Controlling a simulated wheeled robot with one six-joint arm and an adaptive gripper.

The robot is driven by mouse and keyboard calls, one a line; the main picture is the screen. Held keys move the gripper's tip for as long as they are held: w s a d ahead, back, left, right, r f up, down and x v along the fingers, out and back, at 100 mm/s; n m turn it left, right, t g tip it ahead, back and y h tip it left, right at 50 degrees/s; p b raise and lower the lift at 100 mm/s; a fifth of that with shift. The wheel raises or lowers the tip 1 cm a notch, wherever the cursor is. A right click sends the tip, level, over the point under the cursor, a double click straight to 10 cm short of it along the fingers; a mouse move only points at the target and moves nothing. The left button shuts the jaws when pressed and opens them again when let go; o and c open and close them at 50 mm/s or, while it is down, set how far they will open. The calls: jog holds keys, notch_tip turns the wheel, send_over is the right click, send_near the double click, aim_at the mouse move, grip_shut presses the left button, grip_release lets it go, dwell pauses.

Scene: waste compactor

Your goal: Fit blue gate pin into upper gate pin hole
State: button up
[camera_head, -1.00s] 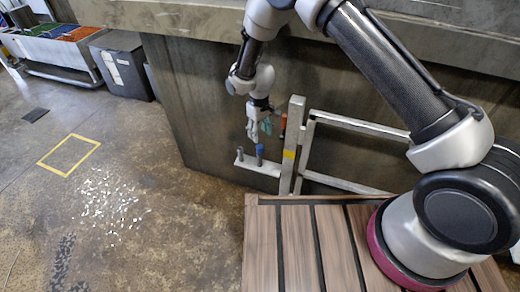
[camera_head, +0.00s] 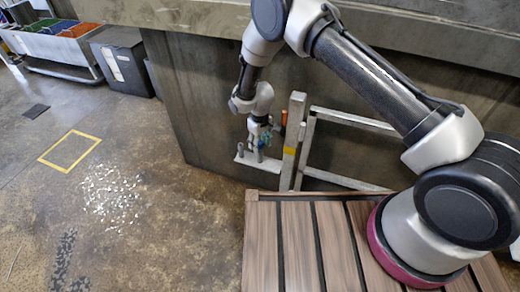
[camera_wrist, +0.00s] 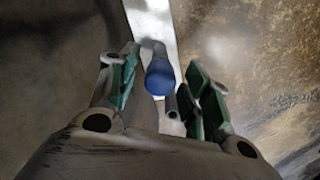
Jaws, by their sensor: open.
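The blue gate pin (camera_wrist: 160,77) shows its round blue head in the wrist view, between the spread green-padded fingers of my gripper (camera_wrist: 166,88). A gap shows on each side of the head. In the camera_head view my gripper (camera_head: 259,144) is open and low, right over the small metal ledge (camera_head: 252,163) beside the gate post, and mostly hides the pin. An orange piece (camera_head: 284,118) is at the upper part of the gate post (camera_head: 291,145). The upper pin hole cannot be made out.
A grey stub (camera_head: 240,150) stands at the left end of the ledge. The gate frame (camera_head: 352,122) is right of the post, and the dark compactor wall (camera_head: 195,105) is close behind. A slatted wooden platform (camera_head: 296,235) lies in front. The floor at left is open.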

jog(key=shift+c, duration=0.2)
jog(key=c, duration=1)
jog(key=shift+r, duration=5.3)
jog(key=shift+s, duration=0.1)
